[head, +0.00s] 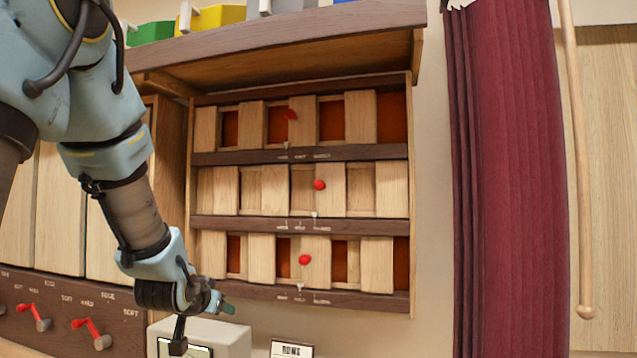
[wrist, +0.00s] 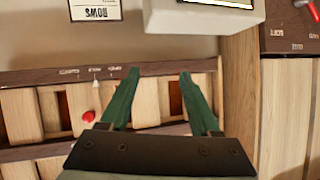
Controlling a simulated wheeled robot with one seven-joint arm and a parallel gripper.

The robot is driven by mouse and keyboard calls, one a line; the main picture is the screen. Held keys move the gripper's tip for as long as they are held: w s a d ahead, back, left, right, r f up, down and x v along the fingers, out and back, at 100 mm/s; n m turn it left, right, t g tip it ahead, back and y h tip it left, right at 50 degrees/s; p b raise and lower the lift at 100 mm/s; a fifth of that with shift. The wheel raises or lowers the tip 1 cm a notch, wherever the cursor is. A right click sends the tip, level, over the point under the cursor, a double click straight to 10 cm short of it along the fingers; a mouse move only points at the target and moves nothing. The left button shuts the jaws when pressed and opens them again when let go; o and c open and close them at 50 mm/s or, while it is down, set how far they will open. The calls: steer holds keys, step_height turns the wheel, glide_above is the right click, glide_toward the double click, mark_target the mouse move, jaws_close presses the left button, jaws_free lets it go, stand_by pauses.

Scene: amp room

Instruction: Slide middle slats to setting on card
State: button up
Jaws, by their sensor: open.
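The wooden cabinet (head: 201,225) has three rows of pale slats. The middle slats (head: 303,188) carry a red knob (head: 319,185), and pale wood shows in their gaps. A small pale pointer (head: 314,214) sits below them by the setting marks, too small to read. The card (head: 291,350), headed ROWS, is cut off at the bottom; it appears upside down in the wrist view (wrist: 95,9), its settings out of frame. My gripper (head: 222,305) is open and empty, below and left of the bottom row. Its green fingers (wrist: 158,74) are apart before the bottom-row area.
The top slats (head: 302,122) and bottom slats (head: 315,250) have red knobs and reddish-brown gaps. A white box with a screen (head: 220,337) stands below my gripper. Red-handled levers (head: 88,328) are at lower left. A maroon curtain (head: 510,180) hangs right of the cabinet.

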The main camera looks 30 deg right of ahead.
steer(key=d+r+m+t+h+p, duration=0.1)
steer(key=d+r+m+t+h, duration=0.3)
steer(key=d+r, duration=0.65)
steer(key=m+g+h+p, duration=0.1)
steer(key=m+h, duration=0.2)
steer(key=h, duration=0.4)
glide_toward(318, 187)
steer(key=p+x, duration=0.5)
steer(key=x, duration=0.5)
steer(key=shift+w+r, duration=0.1)
steer(key=shift+w+d+r+p, duration=0.1)
steer(key=shift+w+d+p, duration=0.2)
steer(key=shift+w+d, duration=0.1)
jaws_close()
